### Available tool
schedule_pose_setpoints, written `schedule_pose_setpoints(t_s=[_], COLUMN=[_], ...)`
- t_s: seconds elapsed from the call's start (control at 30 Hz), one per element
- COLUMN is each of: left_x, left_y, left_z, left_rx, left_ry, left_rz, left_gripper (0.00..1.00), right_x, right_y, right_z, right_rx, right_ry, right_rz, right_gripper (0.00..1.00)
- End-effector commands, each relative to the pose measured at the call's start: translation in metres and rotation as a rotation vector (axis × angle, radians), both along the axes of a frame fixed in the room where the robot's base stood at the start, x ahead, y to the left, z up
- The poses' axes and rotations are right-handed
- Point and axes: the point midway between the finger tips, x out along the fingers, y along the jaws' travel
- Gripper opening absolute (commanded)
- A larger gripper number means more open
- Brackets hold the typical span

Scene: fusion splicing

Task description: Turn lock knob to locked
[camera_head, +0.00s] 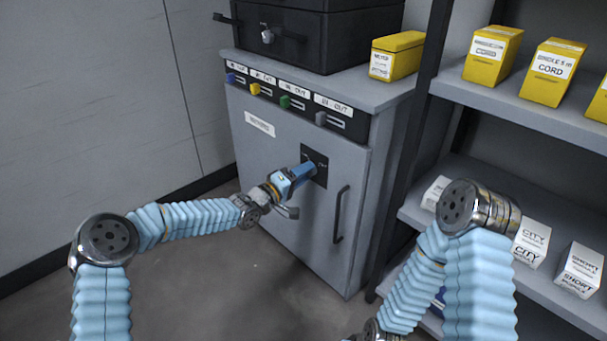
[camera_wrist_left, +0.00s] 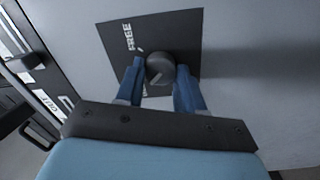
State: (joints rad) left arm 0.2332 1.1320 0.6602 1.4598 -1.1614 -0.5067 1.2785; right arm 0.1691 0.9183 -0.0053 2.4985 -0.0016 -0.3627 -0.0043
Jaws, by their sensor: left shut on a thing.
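The lock knob (camera_wrist_left: 160,68) is a dark round knob with a pale pointer line, on a black plate (camera_wrist_left: 113,32) marked "FREE"; other lettering on the plate is partly hidden. The plate also shows in the head view (camera_head: 321,160) on the front of the grey cabinet (camera_head: 290,205). My left gripper (camera_head: 305,172) is at the plate, its fingers on both sides of the knob. In the left wrist view my left gripper (camera_wrist_left: 160,84) is shut on the knob. My right arm shows at the lower right of the head view, but its gripper is not visible.
A vertical handle (camera_head: 341,214) sits right of the plate. Labelled slots with coloured tabs (camera_head: 285,102) run along the cabinet top. A black box (camera_head: 325,35) and a yellow box (camera_head: 397,55) stand on it. Shelves (camera_head: 525,110) with yellow and white boxes stand right. Open floor lies left.

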Motion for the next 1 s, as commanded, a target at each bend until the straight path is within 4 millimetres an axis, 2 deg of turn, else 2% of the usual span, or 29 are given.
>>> schedule_pose_setpoints(t_s=[0.53,0.57,0.7,1.0], left_x=[-0.0005,-0.0005,-0.0004,-0.001], left_y=[-0.0004,-0.0005,-0.0004,0.0012], left_z=[-0.0016,-0.0015,-0.0011,-0.0005], left_rx=[-0.012,-0.012,-0.013,-0.013], left_ry=[0.021,0.021,0.019,0.018], left_rz=[-0.001,-0.001,-0.001,0.0], left_gripper=[0.07,0.42,0.63,0.63], right_x=[0.0001,0.0001,0.0001,0.0001], right_y=[-0.0001,-0.0001,-0.0002,-0.0002], right_z=[-0.0003,-0.0003,-0.0002,-0.0002], right_rx=[0.0,0.0,0.0,0.0], right_ry=[0.0,0.0,0.0,0.0], right_rz=[0.0,0.0,0.0,0.0], right_gripper=[0.0,0.0,0.0,0.0])
